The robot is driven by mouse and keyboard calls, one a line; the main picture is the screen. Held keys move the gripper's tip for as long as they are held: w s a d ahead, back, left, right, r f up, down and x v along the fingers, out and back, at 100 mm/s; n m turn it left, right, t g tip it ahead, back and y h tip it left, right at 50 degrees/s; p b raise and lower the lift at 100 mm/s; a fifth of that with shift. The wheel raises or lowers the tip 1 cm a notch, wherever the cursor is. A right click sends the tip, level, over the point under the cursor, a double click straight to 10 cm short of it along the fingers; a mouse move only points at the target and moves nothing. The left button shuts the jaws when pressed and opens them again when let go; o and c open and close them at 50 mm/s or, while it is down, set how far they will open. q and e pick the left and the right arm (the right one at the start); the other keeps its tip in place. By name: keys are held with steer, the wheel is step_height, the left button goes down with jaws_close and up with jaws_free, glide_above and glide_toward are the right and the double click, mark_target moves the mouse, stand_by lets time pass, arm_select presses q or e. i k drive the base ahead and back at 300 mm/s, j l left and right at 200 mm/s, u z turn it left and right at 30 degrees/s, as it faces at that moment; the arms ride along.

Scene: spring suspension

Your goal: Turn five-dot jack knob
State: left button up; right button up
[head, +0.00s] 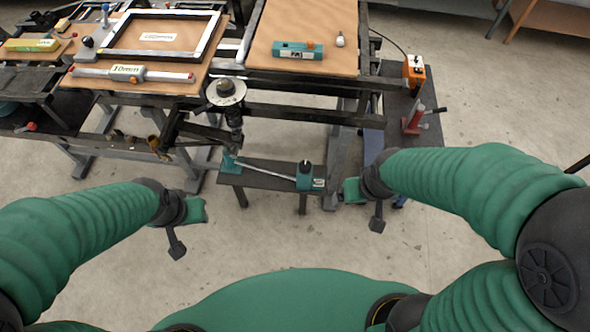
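A small dark bench (262,178) stands in the middle of the head view. On its right end is a teal block (312,184) with a black knob (305,167) on top and a small pale label. The label's dots are too small to count. A thin rod (265,171) runs from this block to a teal bracket (229,164) at the bench's left end. My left gripper (195,211) is left of and nearer than the bench, apart from it. My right gripper (352,190) is just right of the block, apart from the knob. Neither gripper's fingers can be made out.
A round gauge-like part (226,91) on a dark post rises behind the bench's left end. A red jack-like tool (412,120) and an orange box (414,70) are at the right. Worktops with a frame (150,52) and a teal tool (297,50) lie behind. The floor in front is clear.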

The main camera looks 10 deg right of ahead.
mark_target(304, 166)
steer(key=i+j, duration=0.35)
steer(key=i, duration=0.15)
steer(key=i+j, duration=0.35)
steer(key=i+z, duration=0.05)
steer(key=i, duration=0.05)
